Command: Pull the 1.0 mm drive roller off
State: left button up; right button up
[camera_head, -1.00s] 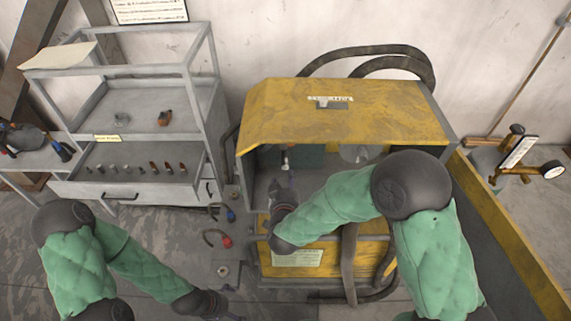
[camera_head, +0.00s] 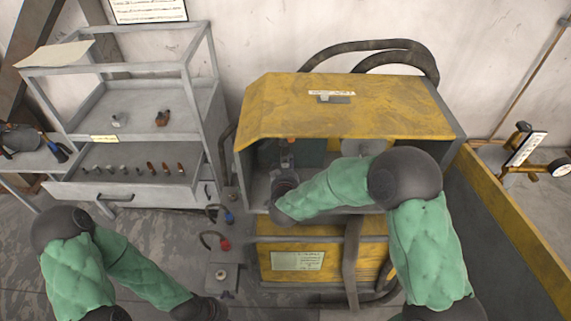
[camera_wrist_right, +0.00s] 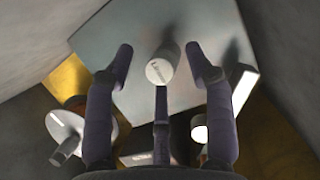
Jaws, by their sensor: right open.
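My right gripper (camera_head: 287,160) reaches into the open front of the yellow cabinet (camera_head: 345,108). In the right wrist view its dark fingers (camera_wrist_right: 159,58) are spread apart. A short cylinder with a pale, marked end face (camera_wrist_right: 159,71) stands out from a grey plate (camera_wrist_right: 215,75) between the fingertips. It looks like the drive roller, but its marking is too small to read. I see no clear contact with the fingers. In the head view the roller is hidden behind my arm and gripper. My left arm is at the lower left, its gripper at the bottom edge with its fingers unclear.
A grey shelf unit (camera_head: 210,100) at the left holds several small parts (camera_head: 152,167) on its lower tray. In the wrist view a white disc (camera_wrist_right: 62,122) with a rod lies left of the fingers. A gauge (camera_head: 558,168) is at the far right.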

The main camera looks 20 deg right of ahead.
jog(key=shift+c, duration=0.2)
grip_shut()
jog(key=shift+s, duration=0.2)
jog(key=shift+s+a+p, duration=0.2)
jog(key=shift+s+a, duration=0.1)
jog(key=shift+s, duration=0.6)
jog(key=shift+s+a+p, duration=0.25)
jog(key=shift+s, duration=0.65)
jog(key=shift+s+a+p, duration=0.2)
jog(key=shift+s+a, duration=0.1)
jog(key=shift+s, duration=0.6)
